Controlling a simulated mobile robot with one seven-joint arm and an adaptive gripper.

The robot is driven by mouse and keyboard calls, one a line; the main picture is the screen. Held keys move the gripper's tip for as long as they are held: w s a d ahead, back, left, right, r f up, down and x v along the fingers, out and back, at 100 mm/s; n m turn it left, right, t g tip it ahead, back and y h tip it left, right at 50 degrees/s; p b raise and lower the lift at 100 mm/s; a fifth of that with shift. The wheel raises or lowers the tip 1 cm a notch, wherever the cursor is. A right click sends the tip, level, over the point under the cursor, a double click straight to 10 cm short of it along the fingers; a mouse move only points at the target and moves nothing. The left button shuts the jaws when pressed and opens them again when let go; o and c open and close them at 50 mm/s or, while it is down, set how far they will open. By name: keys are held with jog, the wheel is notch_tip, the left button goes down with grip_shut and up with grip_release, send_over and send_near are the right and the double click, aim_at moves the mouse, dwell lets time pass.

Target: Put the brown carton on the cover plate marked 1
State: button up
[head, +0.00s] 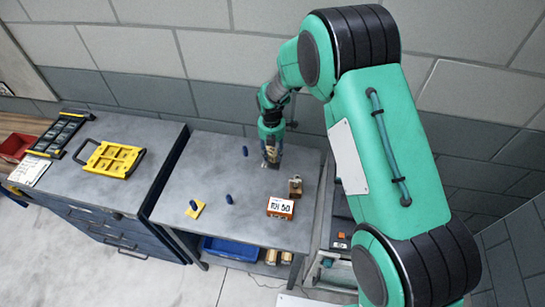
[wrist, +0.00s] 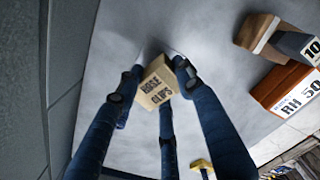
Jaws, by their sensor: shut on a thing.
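A small tan-brown carton (wrist: 156,84) with "HOSE CLIPS" printed on it sits between the blue fingers of my gripper (wrist: 153,72) in the wrist view. In the head view my gripper (head: 271,158) is over the back right of the grey bench, and the carton is mostly hidden by the fingers. I cannot tell whether the carton touches the bench top. I cannot read a mark 1 on any plate. A small yellow plate (head: 199,212) with a blue post lies at the bench's front left.
Blue posts (head: 229,199) and (head: 245,151) stand on the bench. A yellow frame (head: 112,159) lies on the left cabinet. The bench's middle is mostly clear.

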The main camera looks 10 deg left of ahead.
aim_at(272, 152)
jog(key=shift+f, duration=1.35)
jog(key=shift+f, duration=0.15)
jog(key=o, duration=1.2)
jog(key=shift+o, duration=0.2)
notch_tip(272, 152, up, 12)
jog(key=shift+s+a+r+p, duration=0.1)
jog(key=shift+r+p, duration=0.05)
jog(key=shift+p, duration=0.2)
